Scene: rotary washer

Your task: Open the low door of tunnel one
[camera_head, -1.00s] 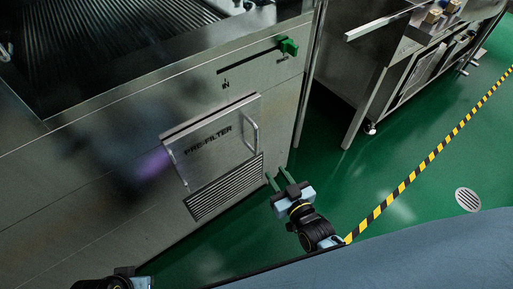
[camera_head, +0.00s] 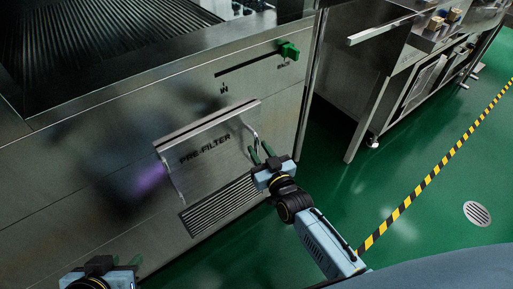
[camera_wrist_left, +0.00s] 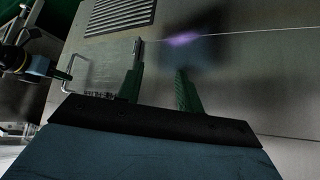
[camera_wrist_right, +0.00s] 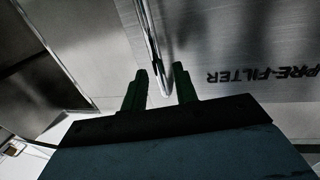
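The right handle (camera_head: 250,133) also shows in the right wrist view (camera_wrist_right: 151,45). There its lower end lies between the green fingers of my right gripper (camera_wrist_right: 160,88), which is open with gaps beside the bar. My left gripper (camera_head: 125,261) is open and empty, low and left of the door. In the left wrist view, the left handle (camera_wrist_left: 138,46) is near one fingertip of my left gripper (camera_wrist_left: 160,80); contact cannot be told.
A louvred vent (camera_head: 222,204) sits below the door. A green knob on a slot (camera_head: 289,50) is above it. A steel post (camera_head: 311,85) and a second steel table (camera_head: 365,90) stand to the right. Green floor (camera_head: 420,240) is clear at lower right.

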